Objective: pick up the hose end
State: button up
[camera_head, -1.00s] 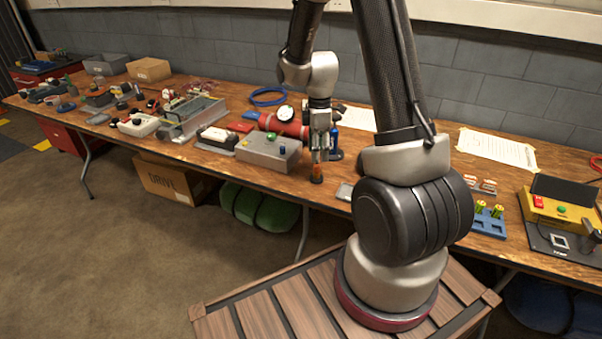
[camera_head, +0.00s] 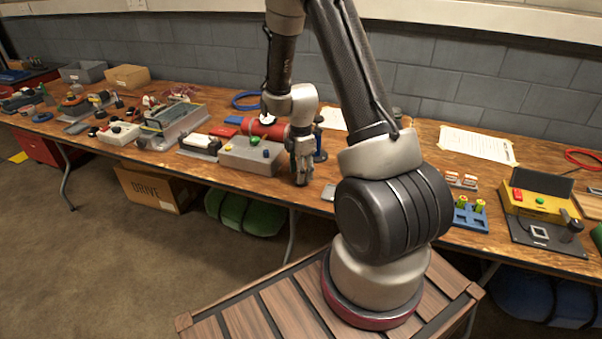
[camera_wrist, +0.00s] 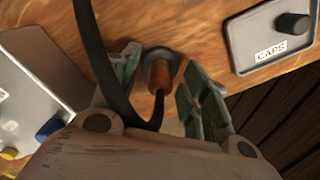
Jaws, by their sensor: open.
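The hose end (camera_wrist: 162,72) is an orange-brown cylinder with a grey ring, standing on the wooden bench top. A dark hose (camera_wrist: 95,50) loops past it in the wrist view. My gripper (camera_wrist: 165,85) is open, with one green-padded finger on each side of the hose end and gaps still showing. In the head view my gripper (camera_head: 301,174) points down near the bench's front edge, and its fingers mostly hide the hose end there.
A grey box with buttons (camera_head: 250,157) stands just left of my gripper. A grey tray labelled CAPS (camera_wrist: 270,40) lies to the right in the wrist view. A red cylinder (camera_head: 265,128) lies behind. The bench edge (camera_head: 255,182) is close in front.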

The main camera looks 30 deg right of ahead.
jog(key=shift+c, duration=0.5)
grip_shut()
notch_tip(320, 180, up, 10)
jog(key=shift+r, duration=0.1)
